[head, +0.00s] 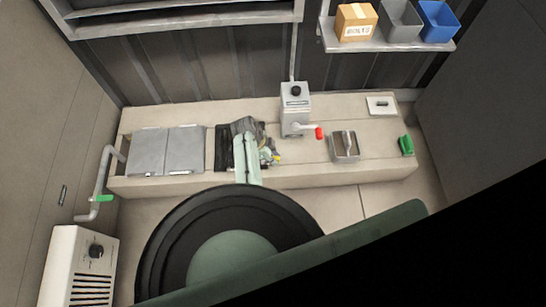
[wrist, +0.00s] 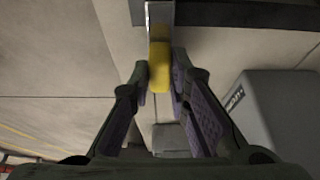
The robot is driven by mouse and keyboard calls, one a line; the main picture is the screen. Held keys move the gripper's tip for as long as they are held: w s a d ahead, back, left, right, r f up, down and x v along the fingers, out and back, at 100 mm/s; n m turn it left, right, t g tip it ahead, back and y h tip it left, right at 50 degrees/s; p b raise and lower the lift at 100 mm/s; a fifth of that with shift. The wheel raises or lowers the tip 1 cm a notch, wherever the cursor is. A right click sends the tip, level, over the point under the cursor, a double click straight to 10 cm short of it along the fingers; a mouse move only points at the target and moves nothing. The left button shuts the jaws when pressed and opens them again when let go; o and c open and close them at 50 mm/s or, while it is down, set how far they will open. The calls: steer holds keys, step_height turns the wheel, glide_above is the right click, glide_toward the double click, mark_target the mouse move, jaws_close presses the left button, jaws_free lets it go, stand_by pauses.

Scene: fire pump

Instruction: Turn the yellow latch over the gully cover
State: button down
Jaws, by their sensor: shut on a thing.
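The yellow latch (wrist: 160,68) shows in the wrist view between the two fingers of my gripper (wrist: 159,80), with a metal piece running up from it. My gripper is shut on the latch. In the head view my gripper (head: 268,156) is at the bench, right of the grey cover plates, and a small bit of yellow (head: 277,157) shows beside it. My arm and gripper hide most of the latch there. A dark opening or frame (head: 222,160) lies just left of my gripper; I cannot tell how much of the gully cover shows.
Grey plates (head: 167,150) lie on the bench at left. A grey box with a red-tipped lever (head: 296,110) stands close right of my gripper. Farther right are a metal tray (head: 345,147) and a green object (head: 406,145). A shelf (head: 385,42) with bins hangs above.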

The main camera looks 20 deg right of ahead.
steer(key=c, duration=1.5)
jaws_free()
steer(key=shift+r, duration=0.1)
steer(key=v, duration=1.1)
steer(key=shift+a+r, duration=0.15)
steer(key=shift+r, duration=0.25)
